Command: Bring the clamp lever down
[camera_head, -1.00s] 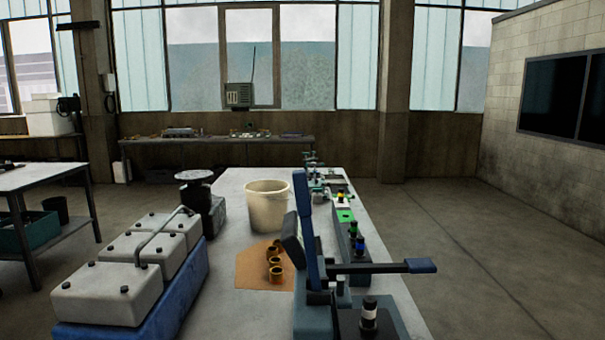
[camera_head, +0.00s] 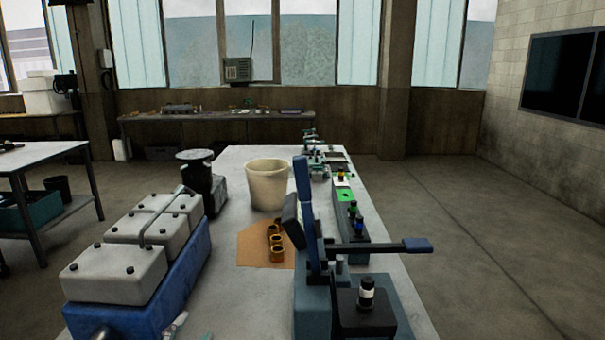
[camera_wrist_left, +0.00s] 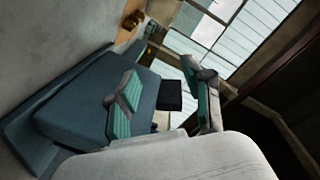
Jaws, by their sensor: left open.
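The clamp fixture, a blue-grey block (camera_head: 312,300), stands at the near end of the bench. Its blue lever (camera_head: 302,178) stands nearly upright. A dark arm with a blue grip (camera_head: 416,245) sticks out level to the right. A dark pad (camera_head: 290,222) leans beside the lever. My left gripper (camera_head: 190,333) only just shows at the bottom edge, left of the fixture and apart from it. In the left wrist view its two teal-padded fingers (camera_wrist_left: 165,98) are spread and empty, with a blue-grey block (camera_wrist_left: 85,100) beyond them. My right gripper is not seen.
A blue tray (camera_head: 185,285) with pale capped blocks stands on the left. A cream bucket (camera_head: 267,185) and brass rings (camera_head: 276,240) on a brown sheet (camera_head: 250,246) lie behind the fixture. A black-and-white knob piece (camera_head: 366,292) stands at its right. Floor is free to the right.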

